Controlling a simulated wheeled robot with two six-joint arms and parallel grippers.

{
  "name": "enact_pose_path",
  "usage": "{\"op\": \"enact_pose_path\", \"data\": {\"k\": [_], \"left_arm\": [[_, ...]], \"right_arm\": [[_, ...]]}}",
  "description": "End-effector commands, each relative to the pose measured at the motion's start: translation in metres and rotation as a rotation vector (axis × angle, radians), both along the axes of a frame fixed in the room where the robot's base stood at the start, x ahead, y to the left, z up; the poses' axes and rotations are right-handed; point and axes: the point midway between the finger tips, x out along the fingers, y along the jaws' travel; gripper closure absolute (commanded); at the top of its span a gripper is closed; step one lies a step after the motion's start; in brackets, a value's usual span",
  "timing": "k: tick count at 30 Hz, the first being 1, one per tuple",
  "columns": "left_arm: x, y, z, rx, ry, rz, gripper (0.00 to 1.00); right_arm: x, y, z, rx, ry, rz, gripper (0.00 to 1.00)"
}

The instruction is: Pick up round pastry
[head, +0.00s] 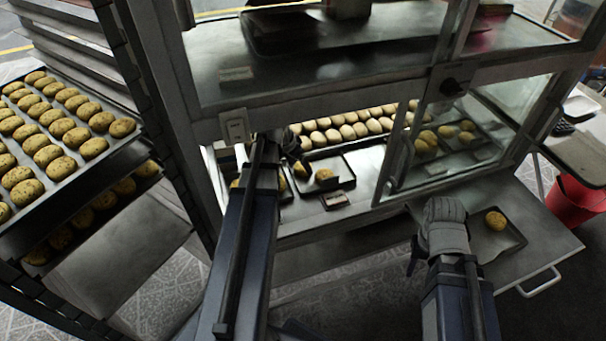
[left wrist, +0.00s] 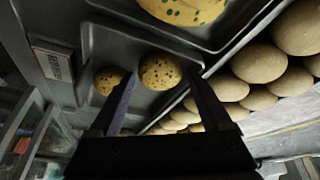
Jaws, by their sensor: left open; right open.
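Round speckled pastries lie on dark trays inside the glass-fronted cabinet. One round pastry (head: 323,175) sits on a tray, with another pastry (head: 300,169) just left of it, partly hidden. My left gripper (head: 284,146) reaches through the cabinet opening beside them. In the left wrist view its open fingers (left wrist: 163,76) point at a speckled pastry (left wrist: 160,70), which shows between the fingertips; contact cannot be told. A second pastry (left wrist: 108,80) is beside the left finger. My right gripper (head: 443,207) is outside, left of a pastry (head: 494,220) on a small tray (head: 484,246); its fingertips are unclear.
Plain pale buns (head: 345,131) stand in rows behind the trays. A larger green-speckled pastry (left wrist: 184,8) is at the top of the wrist view. A glass door (head: 420,150) and the cabinet frame flank the opening. A rack tray (head: 92,160) full of pastries stands left.

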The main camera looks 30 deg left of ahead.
Motion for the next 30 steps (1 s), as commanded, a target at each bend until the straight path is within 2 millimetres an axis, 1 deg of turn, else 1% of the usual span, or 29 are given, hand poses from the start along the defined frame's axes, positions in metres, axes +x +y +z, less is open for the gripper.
{"op": "enact_pose_path", "data": {"k": [1, 3, 11, 27, 28, 30], "left_arm": [[0.0032, -0.0008, -0.0113, 0.0, 0.0, -0.001, 0.18], [0.005, -0.0016, -0.0146, 0.0, 0.0, -0.001, 0.18], [0.0053, -0.002, -0.0128, 0.0, 0.0, -0.001, 0.18], [0.0051, -0.0018, -0.0128, 0.0, 0.0, 0.0, 0.79], [0.0051, -0.0018, -0.0128, 0.0, 0.0, 0.0, 0.82], [0.0051, -0.0018, -0.0128, 0.0, 0.0, 0.0, 0.82]], "right_arm": [[0.0, 0.0, -0.0114, 0.0, 0.0, 0.0, 0.5], [0.0, 0.0, -0.0146, 0.0, 0.0, 0.0, 0.5], [0.0001, 0.0, -0.0128, 0.0, 0.0, 0.0, 0.5], [0.0001, 0.0, -0.0129, 0.0, 0.0, 0.0, 0.5], [0.0001, 0.0, -0.0129, 0.0, 0.0, 0.0, 0.5], [0.0001, 0.0, -0.0128, 0.0, 0.0, 0.0, 0.5]]}}
